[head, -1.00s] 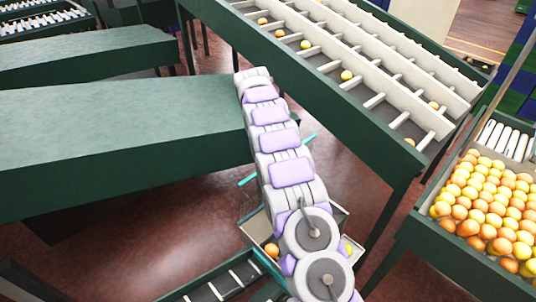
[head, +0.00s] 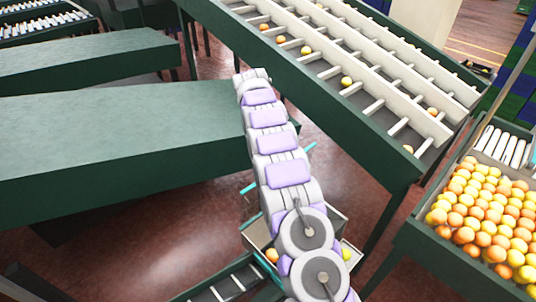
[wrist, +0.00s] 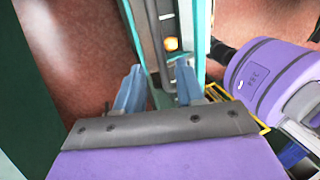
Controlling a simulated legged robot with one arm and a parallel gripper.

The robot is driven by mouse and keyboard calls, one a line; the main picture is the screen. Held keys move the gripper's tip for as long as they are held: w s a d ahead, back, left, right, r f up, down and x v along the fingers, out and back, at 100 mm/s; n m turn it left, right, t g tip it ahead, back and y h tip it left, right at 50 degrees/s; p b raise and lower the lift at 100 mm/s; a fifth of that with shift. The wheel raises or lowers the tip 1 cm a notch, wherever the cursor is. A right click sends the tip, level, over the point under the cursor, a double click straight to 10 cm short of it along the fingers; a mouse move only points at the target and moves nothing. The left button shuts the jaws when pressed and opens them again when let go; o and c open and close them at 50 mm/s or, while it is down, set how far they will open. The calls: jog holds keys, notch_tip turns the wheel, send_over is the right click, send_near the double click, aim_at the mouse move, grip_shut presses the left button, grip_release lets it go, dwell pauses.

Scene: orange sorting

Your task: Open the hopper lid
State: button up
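My gripper (wrist: 160,80) shows in the wrist view as two blue fingers, spread apart. The grey and teal edge of a narrow trough (wrist: 147,38) lies beyond and between the fingertips; I cannot tell whether they touch it. An orange (wrist: 171,44) lies inside. In the head view my arm hangs over a small metal-walled bin (head: 257,233), which may be the hopper. An orange (head: 272,255) and a yellow fruit (head: 346,254) show in it. Teal bars (head: 249,188) stick out beside my arm. My arm hides my gripper and much of the bin, and I cannot make out the lid clearly.
A green table (head: 110,140) stands at left. A sloped sorting conveyor (head: 350,97) with several fruits runs along the upper right. A crate full of oranges (head: 485,210) is at right. A slatted conveyor (head: 226,287) lies at the bottom. Red floor (head: 170,235) is open at lower left.

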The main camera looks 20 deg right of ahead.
jog(key=p+v, duration=0.4)
jog(key=p, duration=0.2)
jog(key=shift+r+p, duration=0.15)
jog(key=shift+p, duration=0.15)
dwell(0.3)
